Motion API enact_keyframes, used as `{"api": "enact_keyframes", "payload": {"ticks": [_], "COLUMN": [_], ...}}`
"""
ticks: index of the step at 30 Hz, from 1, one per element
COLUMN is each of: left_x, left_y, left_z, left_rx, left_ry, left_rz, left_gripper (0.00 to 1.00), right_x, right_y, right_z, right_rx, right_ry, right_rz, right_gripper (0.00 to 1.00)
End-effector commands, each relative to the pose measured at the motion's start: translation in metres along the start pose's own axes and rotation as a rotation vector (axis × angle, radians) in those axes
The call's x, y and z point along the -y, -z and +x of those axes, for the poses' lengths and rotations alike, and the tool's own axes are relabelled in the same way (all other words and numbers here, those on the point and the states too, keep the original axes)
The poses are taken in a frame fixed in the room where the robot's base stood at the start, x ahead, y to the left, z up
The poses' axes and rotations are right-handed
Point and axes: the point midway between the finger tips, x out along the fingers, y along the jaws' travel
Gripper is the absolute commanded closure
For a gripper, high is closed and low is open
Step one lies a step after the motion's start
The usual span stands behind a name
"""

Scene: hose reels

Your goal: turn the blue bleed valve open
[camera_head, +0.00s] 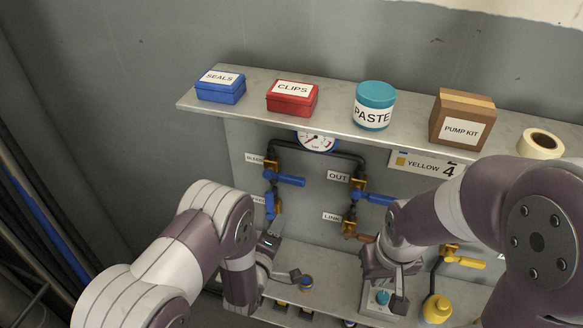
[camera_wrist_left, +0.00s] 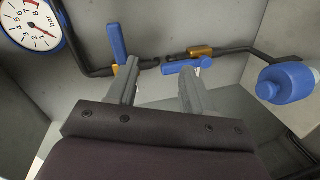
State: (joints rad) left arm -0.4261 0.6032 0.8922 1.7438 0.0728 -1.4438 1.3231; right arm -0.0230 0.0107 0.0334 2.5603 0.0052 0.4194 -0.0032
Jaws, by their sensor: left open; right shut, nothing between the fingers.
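The valve beside the partly readable BLEED label (camera_head: 254,158) has a blue handle (camera_head: 291,180) that points right, across its pipe. In the left wrist view this blue handle (camera_wrist_left: 118,43) stands above the left finger. Below it, a second blue handle (camera_head: 270,205) lies along the pipe; it also shows behind the right fingertip in the wrist view (camera_wrist_left: 187,66). My left gripper (camera_head: 286,254) is open and empty, below these valves in the head view. In the wrist view its fingers (camera_wrist_left: 160,76) are spread; contact cannot be told. My right gripper (camera_head: 398,301) is shut, low at the right.
A pressure gauge (camera_head: 317,142) sits under the shelf (camera_head: 335,130), which carries boxes and a jar. The OUT valve's blue handle (camera_head: 375,199) and a yellow handle (camera_head: 463,261) are further right. A blue fitting (camera_wrist_left: 287,82) shows at the wrist view's right.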

Motion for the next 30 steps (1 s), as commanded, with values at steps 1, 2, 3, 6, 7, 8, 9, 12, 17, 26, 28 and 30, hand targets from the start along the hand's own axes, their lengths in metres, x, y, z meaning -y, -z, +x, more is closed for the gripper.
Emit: {"api": "enact_keyframes", "payload": {"ticks": [1, 2, 3, 6, 7, 8, 9, 12, 17, 26, 28, 30], "left_x": [-0.021, -0.031, -0.04, -0.048, -0.049, -0.051, -0.054, -0.061, -0.068, -0.073, -0.073, -0.072], "left_y": [0.006, 0.009, 0.011, 0.013, 0.014, 0.014, 0.015, 0.017, 0.019, 0.021, 0.021, 0.021], "left_z": [0.003, 0.002, 0.001, 0.004, 0.008, 0.012, 0.02, 0.045, 0.084, 0.121, 0.123, 0.124], "left_rx": [-0.025, -0.032, -0.036, -0.033, -0.032, -0.032, -0.032, -0.032, -0.033, -0.033, -0.033, -0.033], "left_ry": [-0.105, -0.153, -0.199, -0.226, -0.227, -0.227, -0.227, -0.226, -0.225, -0.223, -0.222, -0.222], "left_rz": [-0.086, -0.134, -0.189, -0.253, -0.258, -0.26, -0.259, -0.257, -0.255, -0.255, -0.255, -0.254], "left_gripper": [0.49, 0.49, 0.49, 0.49, 0.49, 0.49, 0.49, 0.49, 0.49, 0.49, 0.49, 0.49], "right_x": [0.0, 0.0, 0.0, 0.0, 0.0, 0.0, 0.0, 0.0, 0.0, 0.0, 0.0, 0.0], "right_y": [0.0, 0.0, 0.0, 0.0, 0.0, 0.001, 0.001, 0.003, 0.004, 0.005, 0.005, 0.005], "right_z": [0.002, 0.002, 0.002, -0.001, -0.003, -0.006, -0.009, -0.02, -0.033, -0.042, -0.042, -0.042], "right_rx": [0.0, 0.0, 0.0, 0.0, 0.0, 0.0, 0.0, 0.0, 0.0, 0.0, 0.0, 0.0], "right_ry": [0.0, 0.0, 0.0, 0.0, 0.0, 0.0, 0.0, 0.0, 0.0, 0.0, 0.0, 0.0], "right_rz": [0.0, 0.0, 0.0, 0.0, 0.0, 0.0, 0.0, 0.0, 0.0, 0.0, 0.0, 0.0], "right_gripper": [1.0, 1.0, 1.0, 1.0, 1.0, 1.0, 1.0, 1.0, 1.0, 1.0, 1.0, 1.0]}}
